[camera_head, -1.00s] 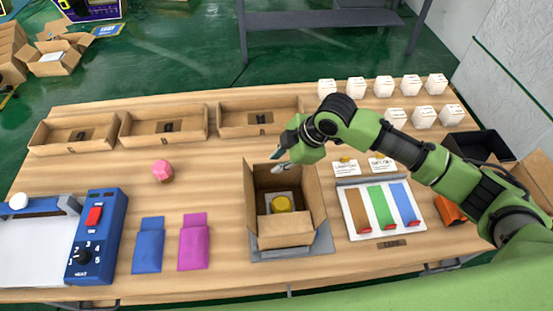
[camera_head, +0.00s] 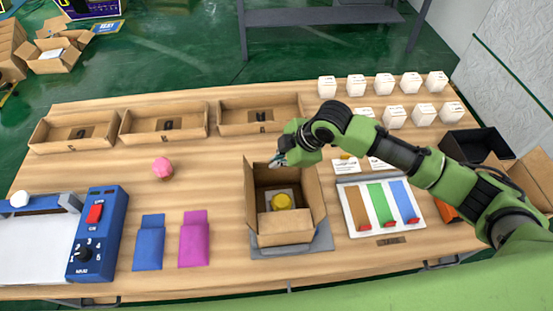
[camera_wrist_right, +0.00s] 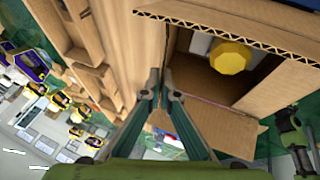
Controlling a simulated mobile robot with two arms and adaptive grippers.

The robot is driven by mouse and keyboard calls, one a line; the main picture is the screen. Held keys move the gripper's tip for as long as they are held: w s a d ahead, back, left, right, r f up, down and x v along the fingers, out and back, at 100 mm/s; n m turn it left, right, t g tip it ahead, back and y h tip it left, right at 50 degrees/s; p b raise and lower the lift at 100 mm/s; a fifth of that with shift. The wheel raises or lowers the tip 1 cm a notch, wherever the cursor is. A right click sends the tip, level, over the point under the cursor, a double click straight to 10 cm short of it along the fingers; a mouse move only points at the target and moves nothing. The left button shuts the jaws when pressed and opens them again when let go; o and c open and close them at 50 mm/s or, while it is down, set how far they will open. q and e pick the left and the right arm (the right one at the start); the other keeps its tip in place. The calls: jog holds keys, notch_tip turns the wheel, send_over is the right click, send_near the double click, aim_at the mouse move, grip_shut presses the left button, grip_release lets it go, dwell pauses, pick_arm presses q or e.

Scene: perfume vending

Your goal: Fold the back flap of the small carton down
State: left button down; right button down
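The small carton (camera_head: 286,238) stands open on a grey base plate (camera_head: 320,246), with a yellow-topped item (camera_head: 282,201) inside. Its left flap (camera_head: 250,190) and right flap (camera_head: 315,195) stand up. The back flap (camera_head: 263,176) appears upright at the rear edge, partly hidden by my right gripper (camera_head: 277,160). In the right wrist view the carton opening and yellow top (camera_wrist_right: 231,57) lie right of the fingers (camera_wrist_right: 161,92). The fingertips are together with nothing visible between them, at the carton's back side; contact with the flap is unclear. My left gripper is not in view.
Three cardboard trays (camera_head: 215,128) line the table's back. A colour-strip panel (camera_head: 348,222) lies right of the carton; blue (camera_head: 149,246) and magenta (camera_head: 194,243) pouches lie left. A pink object (camera_head: 162,168) stands behind them. White boxes (camera_head: 395,118) stand at back right.

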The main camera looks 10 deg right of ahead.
jog(key=t, duration=0.1)
jog(key=s+f+t+b, duration=0.1)
jog(key=t, duration=0.1)
jog(key=shift+s+n, duration=0.3)
jog(key=shift+s+f+t+b, duration=0.25)
jog(key=shift+f+t+b, duration=0.05)
jog(key=shift+t+b, duration=0.35)
jog(key=shift+s+f+n+t+y+b, duration=0.1)
jog(key=shift+s+n+t+y+b, duration=0.1)
jog(key=shift+t+b, duration=0.35)
jog(key=shift+s+f+n+t+y+b, duration=0.1)
jog(key=shift+n+t+b, duration=0.1)
jog(key=shift+t+b, duration=0.25)
jog(key=shift+w+r, duration=0.1)
jog(key=c, duration=2.3)
grip_release()
jog(key=shift+c, duration=0.2)
